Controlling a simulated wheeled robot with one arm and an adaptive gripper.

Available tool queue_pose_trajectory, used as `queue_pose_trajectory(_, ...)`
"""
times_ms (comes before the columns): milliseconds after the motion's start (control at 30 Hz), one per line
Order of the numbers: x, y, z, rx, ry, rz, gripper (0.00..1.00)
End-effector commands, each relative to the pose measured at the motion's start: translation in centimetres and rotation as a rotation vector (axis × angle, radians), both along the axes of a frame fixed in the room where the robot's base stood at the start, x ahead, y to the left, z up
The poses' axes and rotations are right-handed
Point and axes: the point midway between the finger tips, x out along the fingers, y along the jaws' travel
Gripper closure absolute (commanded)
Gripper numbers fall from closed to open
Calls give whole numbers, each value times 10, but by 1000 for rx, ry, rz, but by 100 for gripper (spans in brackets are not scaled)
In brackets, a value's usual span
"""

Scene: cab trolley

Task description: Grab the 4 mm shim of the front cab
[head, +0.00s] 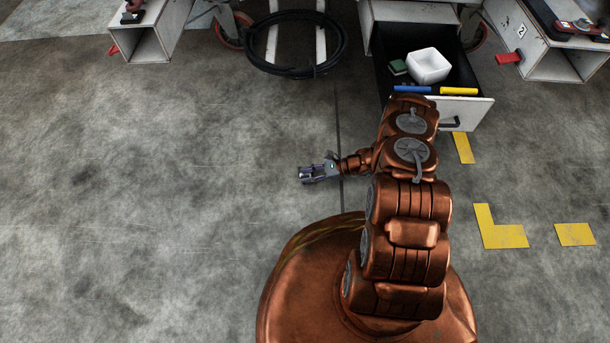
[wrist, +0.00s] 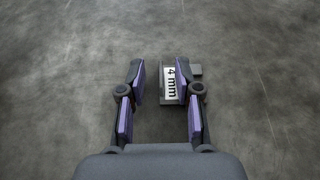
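The 4 mm shim (wrist: 171,86) is a dark grey piece with a white label reading "4 mm" in the wrist view. It shows between my fingertips, close to the right finger, with a grey part showing beyond that finger. The left finger is clearly apart from it. Whether the right finger touches it, and how high my gripper is above it, I cannot tell. My gripper (wrist: 167,85) is open. In the head view my gripper (head: 312,174) is out to the left of my arm, over grey floor; the shim cannot be made out there.
A coiled black cable (head: 330,62) is at the trolley. Yellow floor marks (head: 503,236) lie right. The left floor is clear.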

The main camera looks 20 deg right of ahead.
Motion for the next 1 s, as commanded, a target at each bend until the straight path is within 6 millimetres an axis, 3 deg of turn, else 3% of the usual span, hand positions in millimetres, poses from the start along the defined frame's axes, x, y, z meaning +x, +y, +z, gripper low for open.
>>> queue_pose_trajectory(200,0,0,1,0,-1,0,68)
queue_pose_trajectory(500,0,0,1,-1,-2,1,99)
queue_pose_trajectory(1000,0,0,1,-1,-1,1,100)
